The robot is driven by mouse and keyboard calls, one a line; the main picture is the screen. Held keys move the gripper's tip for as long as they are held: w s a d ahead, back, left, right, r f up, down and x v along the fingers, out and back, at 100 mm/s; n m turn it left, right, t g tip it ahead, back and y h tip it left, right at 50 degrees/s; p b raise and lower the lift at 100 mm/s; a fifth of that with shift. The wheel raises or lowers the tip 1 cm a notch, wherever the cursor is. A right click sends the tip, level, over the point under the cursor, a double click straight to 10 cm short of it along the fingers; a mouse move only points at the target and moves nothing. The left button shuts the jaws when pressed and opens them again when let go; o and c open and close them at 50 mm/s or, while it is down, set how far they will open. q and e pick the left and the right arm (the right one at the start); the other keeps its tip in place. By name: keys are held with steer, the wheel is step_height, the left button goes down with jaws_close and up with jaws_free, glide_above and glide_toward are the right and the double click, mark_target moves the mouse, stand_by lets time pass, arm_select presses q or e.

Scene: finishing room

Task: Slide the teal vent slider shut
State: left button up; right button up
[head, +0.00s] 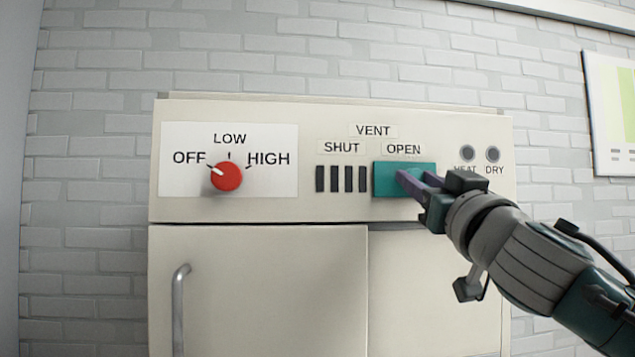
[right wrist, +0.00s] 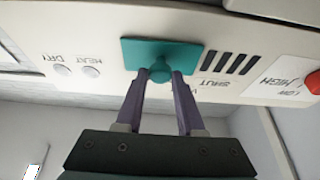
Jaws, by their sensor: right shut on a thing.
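The teal vent slider (head: 386,178) is a flat plate with a round knob on the cream control panel. It sits under the OPEN label, to the right of the dark vent slots (head: 341,179), which are uncovered under SHUT. My right gripper (head: 405,181) reaches it from the lower right. In the right wrist view the slider (right wrist: 135,50) shows its knob (right wrist: 159,69) between the two purple fingers of my right gripper (right wrist: 160,80), which is shut on the knob. My left gripper is in neither view.
A red dial (head: 226,176) on the left of the panel points toward OFF. Two grey round lamps (head: 467,152) marked HEAT and DRY sit right of the slider. Below is a cabinet door (head: 270,290) with a metal handle (head: 179,310). Behind is a brick wall.

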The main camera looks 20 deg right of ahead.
jaws_close()
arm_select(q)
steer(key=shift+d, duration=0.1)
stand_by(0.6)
